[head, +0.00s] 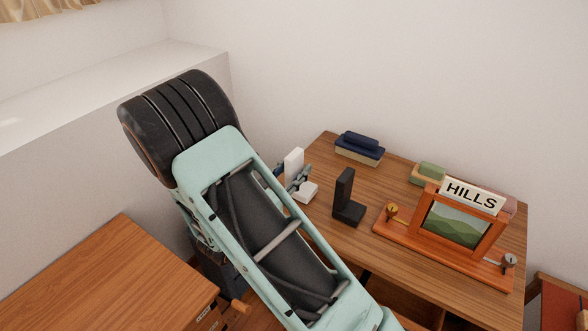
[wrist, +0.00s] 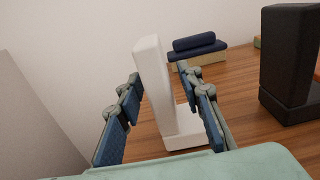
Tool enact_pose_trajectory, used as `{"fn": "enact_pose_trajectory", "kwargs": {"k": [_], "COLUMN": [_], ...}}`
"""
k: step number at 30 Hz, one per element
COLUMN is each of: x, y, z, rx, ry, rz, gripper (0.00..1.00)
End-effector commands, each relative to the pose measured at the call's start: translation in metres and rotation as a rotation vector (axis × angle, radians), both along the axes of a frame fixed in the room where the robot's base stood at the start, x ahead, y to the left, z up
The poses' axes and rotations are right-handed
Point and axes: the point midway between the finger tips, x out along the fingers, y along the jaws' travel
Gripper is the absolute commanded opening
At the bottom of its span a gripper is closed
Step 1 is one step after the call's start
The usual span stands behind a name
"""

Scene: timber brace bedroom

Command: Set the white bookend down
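The white bookend (wrist: 152,85) is L-shaped and upright at the left edge of the wooden table, and its base (wrist: 183,130) appears to rest on the top. It also shows in the head view (head: 293,160), partly hidden by my fingers. My gripper (wrist: 158,76) is open, with one finger on each side of the bookend's upright plate. A clear gap shows on the right side; the left finger is close to the plate, and I cannot tell if it touches. In the head view my gripper (head: 299,177) is mostly hidden behind my arm.
A black bookend (head: 346,200) stands to the right on the table (head: 400,174). Blue and tan books (head: 359,148) lie at the back. A green book stack (head: 428,174) and an orange framed HILLS sign (head: 455,220) are farther right. A wall is close behind; another desk (head: 105,275) stands at left.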

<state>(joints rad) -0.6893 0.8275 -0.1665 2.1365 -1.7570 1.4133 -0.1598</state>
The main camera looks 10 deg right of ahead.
Motion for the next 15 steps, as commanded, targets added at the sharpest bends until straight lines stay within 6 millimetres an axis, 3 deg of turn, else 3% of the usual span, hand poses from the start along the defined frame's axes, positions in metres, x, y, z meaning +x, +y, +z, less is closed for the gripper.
{"fn": "enact_pose_trajectory", "kwargs": {"k": [5,15], "x": [-0.014,-0.065], "y": [0.015,0.066], "z": [0.002,0.002], "rx": [0.000,-0.001], "ry": [0.001,0.001], "rz": [0.004,0.004], "gripper": [0.34,0.34]}}
